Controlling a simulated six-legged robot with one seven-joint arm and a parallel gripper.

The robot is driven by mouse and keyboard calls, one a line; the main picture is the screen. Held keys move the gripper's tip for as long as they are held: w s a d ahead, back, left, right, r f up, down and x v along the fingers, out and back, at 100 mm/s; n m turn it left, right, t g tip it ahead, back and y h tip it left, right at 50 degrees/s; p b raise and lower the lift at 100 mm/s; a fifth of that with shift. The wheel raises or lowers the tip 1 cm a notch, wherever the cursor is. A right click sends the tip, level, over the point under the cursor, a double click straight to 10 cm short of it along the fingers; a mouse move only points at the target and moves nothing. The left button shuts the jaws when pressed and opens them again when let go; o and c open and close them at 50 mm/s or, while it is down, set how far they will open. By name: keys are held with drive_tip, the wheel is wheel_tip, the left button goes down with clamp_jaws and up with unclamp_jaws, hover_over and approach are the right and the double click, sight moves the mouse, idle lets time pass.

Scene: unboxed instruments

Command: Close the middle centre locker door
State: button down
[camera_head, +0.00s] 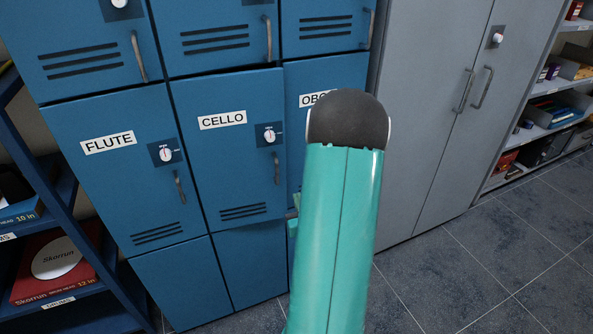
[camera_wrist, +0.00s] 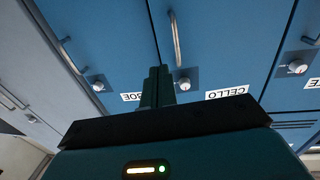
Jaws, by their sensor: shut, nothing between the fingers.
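The middle centre locker door (camera_head: 228,160) is blue, labelled CELLO, with a white dial and a bar handle (camera_head: 276,168) near its right edge. It looks nearly flush with its neighbours. A dark line runs along its top edge, and I cannot tell whether it is fully shut. The door also shows upside down in the wrist view (camera_wrist: 222,60). My gripper (camera_wrist: 157,72) is shut and empty, in front of the lockers near the seam between the CELLO and OBOE doors. I cannot tell whether it touches either. My arm hides most of the gripper in the head view.
The FLUTE door (camera_head: 120,170) is on the left and the OBOE door (camera_head: 308,92) on the right, partly behind my arm. A grey cabinet (camera_head: 430,130) stands to the right. A blue shelf with boxes (camera_head: 60,265) is at left. Tiled floor (camera_head: 480,270) is clear at right.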

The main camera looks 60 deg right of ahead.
sight(284, 165)
drive_tip(key=x, duration=1.3)
drive_tip(key=shift+w+d, duration=0.2)
drive_tip(key=shift+w, duration=0.25)
drive_tip(key=w+d, duration=0.2)
drive_tip(key=shift+w+d+f+t+y, duration=0.1)
drive_tip(key=shift+w+d+t+y, duration=0.2)
drive_tip(key=shift+w+d+y, duration=0.1)
drive_tip(key=shift+w+d+r+n+y, duration=0.2)
drive_tip(key=shift+w+n+y, duration=0.1)
drive_tip(key=shift+n, duration=0.1)
drive_tip(key=shift+w+a, duration=0.1)
drive_tip(key=shift+w, duration=0.05)
drive_tip(key=shift+a+f, duration=0.15)
